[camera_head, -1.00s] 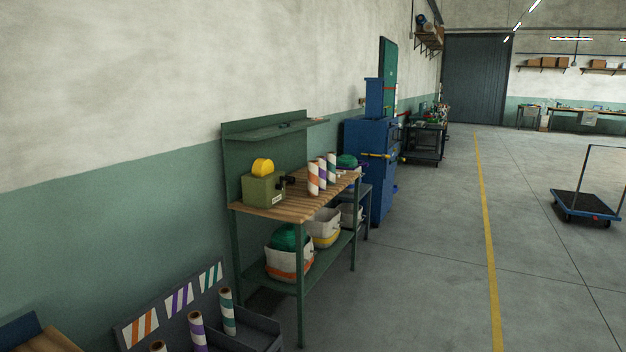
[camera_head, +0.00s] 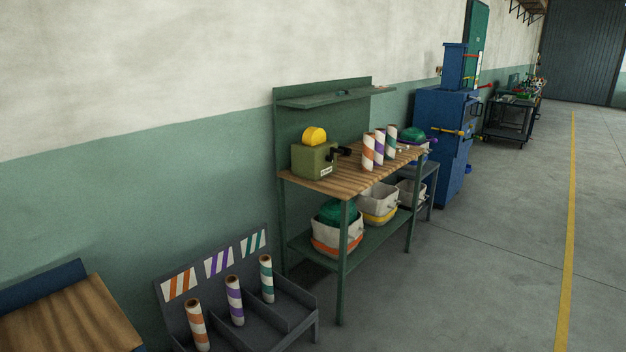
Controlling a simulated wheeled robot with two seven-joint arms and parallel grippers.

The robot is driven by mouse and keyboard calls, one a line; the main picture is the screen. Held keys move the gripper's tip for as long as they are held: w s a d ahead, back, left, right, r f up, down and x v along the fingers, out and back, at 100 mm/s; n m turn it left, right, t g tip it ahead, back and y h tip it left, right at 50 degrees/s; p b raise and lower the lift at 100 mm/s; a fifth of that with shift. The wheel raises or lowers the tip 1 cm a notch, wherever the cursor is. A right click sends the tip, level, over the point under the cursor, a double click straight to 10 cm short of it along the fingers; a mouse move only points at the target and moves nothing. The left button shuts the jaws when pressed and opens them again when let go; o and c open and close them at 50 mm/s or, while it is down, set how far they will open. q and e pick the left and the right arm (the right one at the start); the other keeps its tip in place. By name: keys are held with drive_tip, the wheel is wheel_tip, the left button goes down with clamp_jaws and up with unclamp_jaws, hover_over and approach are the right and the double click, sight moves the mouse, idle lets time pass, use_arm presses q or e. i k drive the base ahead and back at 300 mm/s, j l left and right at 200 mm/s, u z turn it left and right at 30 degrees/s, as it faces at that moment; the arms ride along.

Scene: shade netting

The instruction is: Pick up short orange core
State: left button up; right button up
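An orange-and-white striped core (camera_head: 367,152) stands upright on the wooden-topped workbench (camera_head: 330,183), beside a purple-striped core (camera_head: 379,146) and a green-striped core (camera_head: 391,141). Another orange-striped core (camera_head: 197,324) stands in the left compartment of a grey rack (camera_head: 297,299) at the lower middle left. A purple-striped core (camera_head: 234,300) and a teal-striped core (camera_head: 266,278) stand in the rack's other compartments. I cannot tell for sure which orange core is the shorter. Neither of my grippers is in view.
An olive box with a yellow round part (camera_head: 314,160) sits on the workbench. Bins (camera_head: 338,233) stand on its lower shelf. A blue cabinet (camera_head: 440,140) stands beyond it. A wooden-topped table (camera_head: 75,322) is at the lower left. The floor (camera_head: 480,270) to the right is clear.

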sight(366, 158)
drive_tip(key=i+l+u, duration=0.1)
drive_tip(key=l, duration=0.25)
drive_tip(key=i+l+u, duration=0.1)
drive_tip(key=i+l, duration=0.2)
drive_tip(key=i+l+u, duration=0.1)
drive_tip(key=l, duration=0.35)
drive_tip(key=i+l+u, duration=0.1)
drive_tip(key=l, duration=0.3)
drive_tip(key=i+l+u, duration=0.1)
drive_tip(key=i+l, duration=0.15)
drive_tip(key=l, duration=0.15)
drive_tip(key=i+l+u, duration=0.15)
drive_tip(key=l, duration=0.25)
